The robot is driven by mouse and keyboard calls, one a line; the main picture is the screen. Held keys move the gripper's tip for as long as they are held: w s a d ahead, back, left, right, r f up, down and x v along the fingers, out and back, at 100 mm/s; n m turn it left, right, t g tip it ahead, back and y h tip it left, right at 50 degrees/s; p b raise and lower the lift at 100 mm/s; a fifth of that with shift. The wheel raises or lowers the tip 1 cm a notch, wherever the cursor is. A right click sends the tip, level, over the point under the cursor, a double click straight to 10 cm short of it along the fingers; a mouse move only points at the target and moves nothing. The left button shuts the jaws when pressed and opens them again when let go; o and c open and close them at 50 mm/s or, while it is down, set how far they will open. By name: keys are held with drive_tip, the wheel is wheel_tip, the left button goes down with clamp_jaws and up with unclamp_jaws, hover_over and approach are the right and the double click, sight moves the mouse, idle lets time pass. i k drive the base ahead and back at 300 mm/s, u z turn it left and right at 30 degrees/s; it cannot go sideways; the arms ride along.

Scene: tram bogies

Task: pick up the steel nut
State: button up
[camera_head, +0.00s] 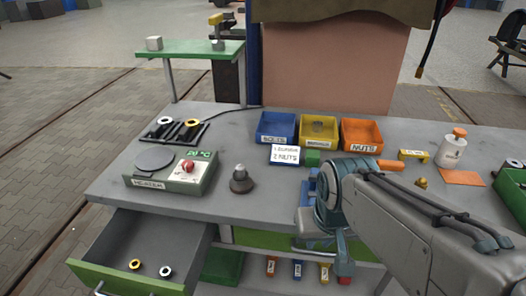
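A small pale steel ring, which looks like the steel nut (166,271), lies in the open drawer (127,233) at the lower left. A brass-coloured ring (134,264) lies to its left, apart from it. Both are too small for me to make out their exact shape. My arm comes in from the lower right, and its blue-grey end (338,240) hangs at the bench's front edge, well to the right of the drawer. The fingers are not clear there, so I cannot tell whether my gripper is open, shut or holding anything.
On the bench are a heater (170,175), a dark grey cone-shaped piece (241,182), a rack (176,132) with rings, and blue (263,140), yellow (318,146) and orange (361,149) bins. A sign (286,154) stands before them. A bottle (452,149) stands right.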

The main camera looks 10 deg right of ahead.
sight(169, 275)
drive_tip(key=u, duration=1.45)
drive_tip(key=k, duration=0.55)
drive_tip(key=u, duration=0.2)
drive_tip(key=i, duration=1)
drive_tip(key=z, duration=0.35)
